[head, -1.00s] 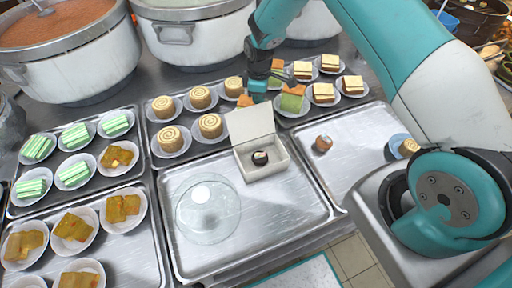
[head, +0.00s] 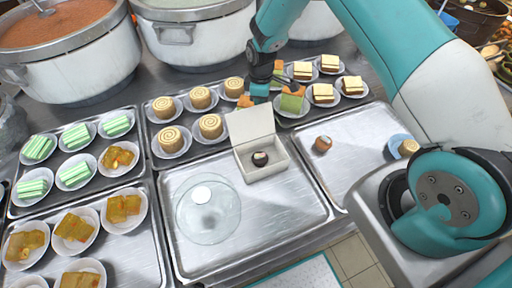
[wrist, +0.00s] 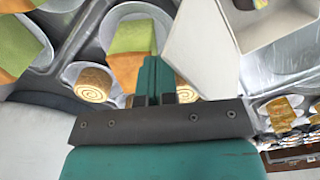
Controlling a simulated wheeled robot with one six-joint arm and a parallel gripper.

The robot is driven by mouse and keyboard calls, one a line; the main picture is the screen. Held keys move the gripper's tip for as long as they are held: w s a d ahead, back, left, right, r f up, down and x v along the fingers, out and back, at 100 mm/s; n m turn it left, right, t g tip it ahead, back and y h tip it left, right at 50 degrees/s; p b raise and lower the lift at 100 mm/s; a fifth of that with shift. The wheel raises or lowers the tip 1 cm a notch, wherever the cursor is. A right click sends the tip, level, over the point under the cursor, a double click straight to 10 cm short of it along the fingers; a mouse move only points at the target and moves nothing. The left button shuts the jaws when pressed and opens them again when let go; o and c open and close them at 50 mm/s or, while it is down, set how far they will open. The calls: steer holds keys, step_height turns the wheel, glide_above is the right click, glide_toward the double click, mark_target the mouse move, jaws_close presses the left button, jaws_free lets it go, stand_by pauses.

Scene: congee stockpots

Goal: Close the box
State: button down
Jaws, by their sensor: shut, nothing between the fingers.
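The white box (head: 262,172) stands on the middle metal tray with its lid (head: 251,122) open and standing up at the back. A small dark round sweet with a pale top (head: 260,158) lies inside. My gripper (head: 250,98) is behind the lid, shut and empty, low over the rear tray. In the wrist view, its teal fingers (wrist: 152,78) are together, just left of the white lid (wrist: 203,52), with the box (wrist: 268,62) beyond. I cannot tell whether the fingers touch the lid.
Plates of swirl rolls (head: 210,126) and green-and-orange cakes (head: 292,100) crowd around my gripper. A clear glass dish (head: 208,226) lies left of the box. A brown round sweet (head: 322,144) is on the right tray. Large stockpots (head: 195,38) stand behind.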

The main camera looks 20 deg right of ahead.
steer(key=s+p, duration=0.1)
steer(key=s, duration=0.6)
steer(key=shift+s+p, duration=0.35)
stand_by(1.6)
steer(key=shift+w, duration=0.1)
stand_by(0.8)
steer(key=shift+w+b, duration=0.7)
steer(key=shift+w, duration=1.2)
steer(key=shift+r+p, duration=2.55)
steer(key=shift+r, duration=1.5)
step_height(320, 180, up, 9)
steer(key=m+y+b, duration=0.2)
steer(key=b, duration=0.3)
glide_above(265, 112)
steer(key=s+a, duration=0.4)
steer(key=a, duration=0.1)
steer(key=s+a+r+m+b, duration=0.1)
steer(key=s+r+b, duration=0.1)
steer(key=s, duration=0.6)
steer(key=s+a+r+m+y+b, duration=0.1)
steer(key=s+a+r+b, duration=0.1)
steer(key=s, duration=0.6)
steer(key=s+a+r+m+y+b, duration=0.1)
steer(key=s+a+r+b, duration=0.1)
steer(key=s, duration=0.6)
step_height(265, 112, up, 2)
steer(key=shift+s+r+b, duration=0.1)
steer(key=shift+s+b, duration=0.05)
steer(key=shift+b, duration=0.55)
